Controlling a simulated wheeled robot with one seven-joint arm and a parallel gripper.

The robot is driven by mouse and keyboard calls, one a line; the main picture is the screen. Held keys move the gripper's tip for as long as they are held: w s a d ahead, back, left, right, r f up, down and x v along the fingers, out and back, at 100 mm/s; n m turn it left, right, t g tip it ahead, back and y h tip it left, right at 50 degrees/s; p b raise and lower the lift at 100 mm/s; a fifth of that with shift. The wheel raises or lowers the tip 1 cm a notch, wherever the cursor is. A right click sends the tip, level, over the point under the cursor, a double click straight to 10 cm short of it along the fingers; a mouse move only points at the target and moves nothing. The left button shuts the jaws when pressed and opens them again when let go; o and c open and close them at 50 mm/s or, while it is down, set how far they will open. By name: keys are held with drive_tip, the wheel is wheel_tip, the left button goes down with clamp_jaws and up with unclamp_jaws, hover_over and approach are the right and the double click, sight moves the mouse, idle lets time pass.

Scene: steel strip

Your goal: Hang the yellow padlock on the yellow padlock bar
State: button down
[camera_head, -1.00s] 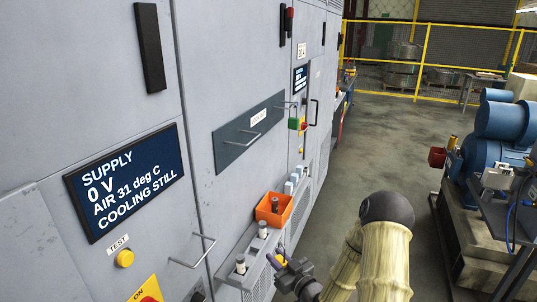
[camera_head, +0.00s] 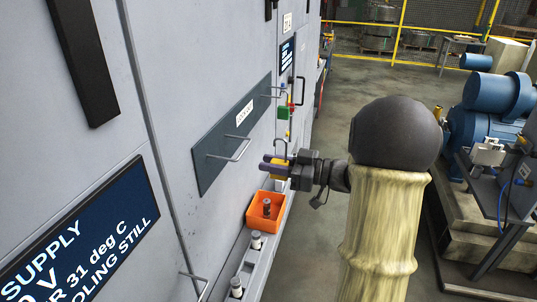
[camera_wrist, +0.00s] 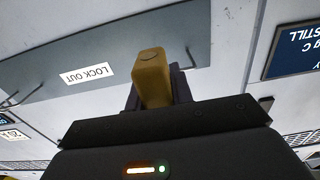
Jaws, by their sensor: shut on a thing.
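My gripper (camera_head: 270,166) is shut on the yellow padlock (camera_head: 281,169), with its grey shackle pointing up. The padlock's yellow body also shows between the fingers in the wrist view (camera_wrist: 152,78). They are in front of the dark lock-out panel (camera_head: 205,165), apart from its bars. The panel carries a near wire bar (camera_head: 238,151) and a far wire bar (camera_head: 272,95). Neither bar looks yellow, so I cannot tell which is the yellow padlock bar. A green padlock (camera_head: 284,113) and a red one hang beyond the panel's far end.
An orange bin (camera_head: 265,210) with a dark item inside sits on the cabinet ledge below my gripper. White-topped posts (camera_head: 256,240) stand on the ledge nearer me. A grey handle (camera_head: 195,285) juts out at lower left. Blue machinery (camera_head: 485,115) stands to the right across clear floor.

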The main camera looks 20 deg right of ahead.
drive_tip(key=shift+s+r, duration=0.1)
drive_tip(key=shift+s, duration=0.1)
drive_tip(key=shift+a, duration=0.1)
drive_tip(key=p+x, duration=0.1)
drive_tip(key=x, duration=0.7)
drive_tip(key=shift+w+a, duration=0.25)
drive_tip(key=shift+w, duration=0.05)
idle(1.2)
drive_tip(key=shift+f, duration=0.2)
drive_tip(key=shift+f+b, duration=0.9)
drive_tip(key=shift+f, duration=0.2)
drive_tip(key=shift+f+b, duration=0.4)
drive_tip(key=shift+f, duration=0.2)
drive_tip(key=c, duration=1.1)
unclamp_jaws()
drive_tip(key=shift+c, duration=0.2)
